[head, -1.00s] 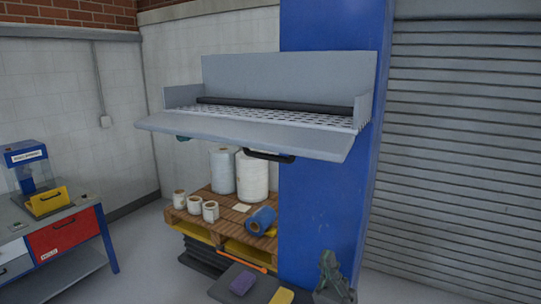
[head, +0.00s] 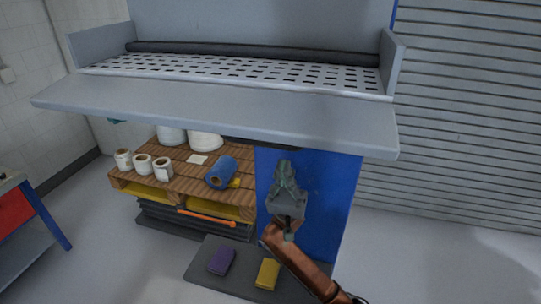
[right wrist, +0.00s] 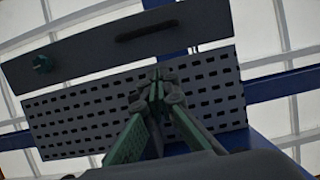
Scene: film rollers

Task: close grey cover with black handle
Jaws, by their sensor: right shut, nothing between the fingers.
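The grey cover (head: 215,108) is folded down and lies open, roughly level, along the front of the grey box with the perforated floor. Its black handle is mostly hidden below it in the head view; a dark strip shows under the front edge. The right wrist view looks up at the cover's underside (right wrist: 85,58) with the black handle (right wrist: 147,30) on it. My right gripper (head: 286,165) is below the cover's front edge, pointing up, shut and empty. Its fingertips (right wrist: 157,80) appear over the perforated plate in the right wrist view, apart from the handle. My left gripper is not in view.
A blue column (head: 335,195) stands below the box. A wooden pallet (head: 190,180) with white rolls and a blue roll (head: 221,172) is at lower left. A dark mat (head: 205,255) with purple and yellow blocks lies on the floor. Floor at right is clear.

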